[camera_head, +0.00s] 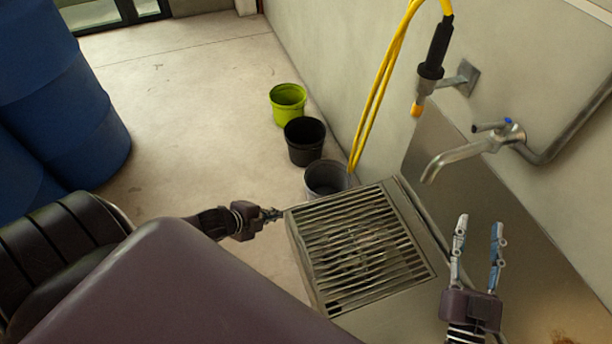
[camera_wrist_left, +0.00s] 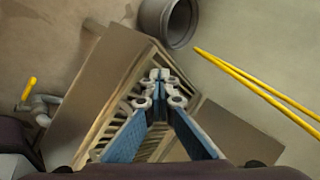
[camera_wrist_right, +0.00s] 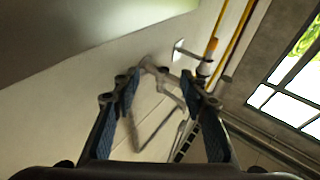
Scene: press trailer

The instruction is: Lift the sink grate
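The sink grate (camera_head: 362,240) is a metal frame with parallel bars. It lies over the opening of the grey box-shaped sink (camera_head: 415,222), with its bars roughly level with the rim. My left gripper (camera_head: 278,214) is at the grate's far left corner. In the left wrist view, its fingertips (camera_wrist_left: 158,76) come together in front of the grate bars (camera_wrist_left: 112,125). I cannot tell whether the grate's edge is between them. My right gripper (camera_head: 478,222) is open and empty, to the right of the sink. Its spread fingers also show in the right wrist view (camera_wrist_right: 163,78).
A tap (camera_head: 465,154) reaches over the sink's back side. A yellow hose (camera_head: 383,85) hangs by the wall. Green (camera_head: 288,103), black (camera_head: 304,142) and grey (camera_head: 325,180) buckets stand behind the sink. Blue barrels (camera_head: 60,100) stand at left. Floor between is clear.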

